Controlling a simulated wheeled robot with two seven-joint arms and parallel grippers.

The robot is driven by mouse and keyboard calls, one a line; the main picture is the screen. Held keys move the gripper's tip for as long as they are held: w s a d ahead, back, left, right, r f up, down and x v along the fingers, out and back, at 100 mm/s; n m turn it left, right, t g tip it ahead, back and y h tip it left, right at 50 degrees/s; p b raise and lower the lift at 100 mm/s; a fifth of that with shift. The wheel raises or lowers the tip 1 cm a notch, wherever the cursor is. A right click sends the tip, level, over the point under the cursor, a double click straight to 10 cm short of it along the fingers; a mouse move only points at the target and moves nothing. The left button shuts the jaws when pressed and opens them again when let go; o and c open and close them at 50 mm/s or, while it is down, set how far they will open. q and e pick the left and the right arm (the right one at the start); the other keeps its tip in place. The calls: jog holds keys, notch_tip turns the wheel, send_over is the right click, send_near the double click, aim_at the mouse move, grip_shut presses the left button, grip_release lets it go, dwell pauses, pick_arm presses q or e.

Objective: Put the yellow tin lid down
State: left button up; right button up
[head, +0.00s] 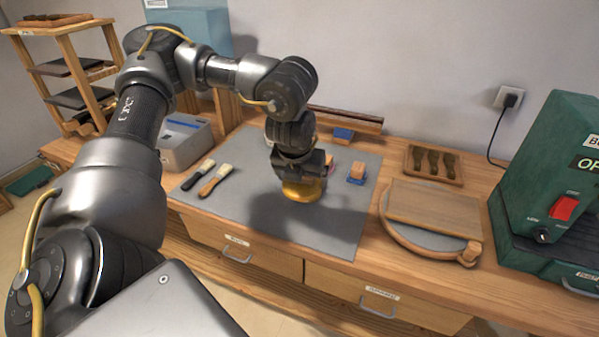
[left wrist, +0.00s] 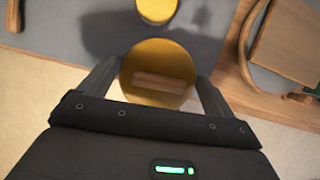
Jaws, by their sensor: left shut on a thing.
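The yellow tin lid (left wrist: 157,66) is a round yellow disc between the fingers of my left gripper (left wrist: 156,88) in the left wrist view. My left gripper also shows in the head view (head: 300,175), pointing down over the grey mat (head: 235,215), shut on the lid. A smaller yellow round thing (left wrist: 157,10), perhaps the tin, stands on the mat beyond the lid. In the head view yellow shows under the gripper (head: 303,193); I cannot tell lid from tin there. My right gripper is not in view.
Two brushes (head: 215,179) lie left on the mat. A blue-and-wood block (head: 357,172) stands right of the gripper. A round board (head: 432,215) and a green machine (head: 548,185) are at right. A tray of dark tools (head: 434,163) lies behind. The mat's front is clear.

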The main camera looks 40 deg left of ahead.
pick_arm(q)
jog(key=shift+d+n+y, duration=0.4)
jog(key=shift+d+n, duration=0.1)
jog(key=shift+n, duration=0.2)
jog(key=s+d+n+g+h, duration=0.1)
jog(key=d+n+g, duration=0.3)
jog(key=n, duration=1)
jog(key=s+d+n+g+h, duration=0.1)
jog(key=s+d+n+g, duration=0.2)
jog(key=d+n, duration=0.7)
jog(key=n+g, duration=0.1)
jog(key=n, duration=0.4)
jog(key=shift+s+d+n+g+h, duration=0.15)
jog(key=shift+d+n+g+h, duration=0.15)
jog(key=shift+d, duration=0.1)
